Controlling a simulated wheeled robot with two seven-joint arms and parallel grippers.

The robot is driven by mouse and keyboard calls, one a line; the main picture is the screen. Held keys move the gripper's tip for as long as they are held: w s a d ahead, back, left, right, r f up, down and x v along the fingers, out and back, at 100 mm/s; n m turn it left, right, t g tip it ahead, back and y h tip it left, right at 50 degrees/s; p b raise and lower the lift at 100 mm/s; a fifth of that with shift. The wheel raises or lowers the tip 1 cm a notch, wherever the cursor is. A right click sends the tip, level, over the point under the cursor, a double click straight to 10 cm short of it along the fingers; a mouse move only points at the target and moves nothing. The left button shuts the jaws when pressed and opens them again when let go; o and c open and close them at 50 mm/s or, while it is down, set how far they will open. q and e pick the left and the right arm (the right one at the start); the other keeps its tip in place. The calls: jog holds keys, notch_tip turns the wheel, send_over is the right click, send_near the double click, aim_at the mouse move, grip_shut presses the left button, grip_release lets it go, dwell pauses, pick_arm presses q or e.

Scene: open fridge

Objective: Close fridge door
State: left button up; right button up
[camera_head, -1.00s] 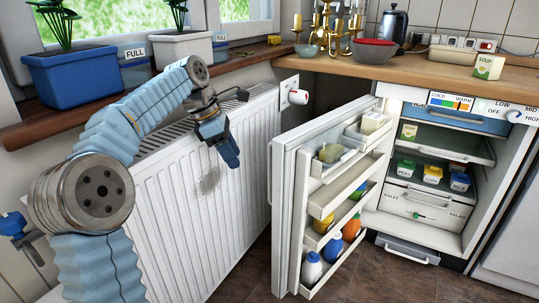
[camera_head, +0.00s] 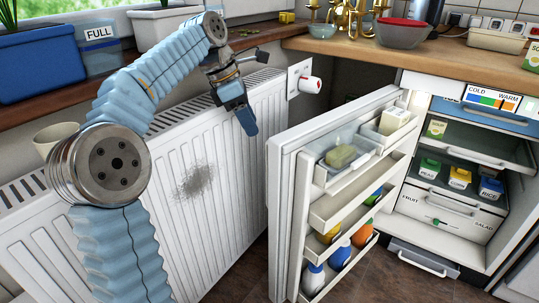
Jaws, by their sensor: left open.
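The fridge door (camera_head: 283,215) stands wide open in the head view, its shelved inner side facing right and its outer side facing the radiator. The fridge body (camera_head: 409,207) is at the right, under the wooden counter, with its inside exposed. My left gripper (camera_head: 249,126) is in front of the radiator, left of the door's upper edge and apart from it. It points downward, is open and holds nothing that I can see. My right gripper is not in view.
A white radiator (camera_head: 230,200) stands behind my left arm, with a valve knob (camera_head: 310,85) near the door. Door shelves hold bottles (camera_head: 312,276) and a butter-like block (camera_head: 341,156). A lower drawer (camera_head: 423,259) sits under the fridge. Dark floor shows between radiator and door.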

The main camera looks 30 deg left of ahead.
pick_arm(q)
jog(key=b+x, duration=0.3)
jog(key=x, duration=0.8)
jog(key=shift+f, duration=0.1)
grip_shut()
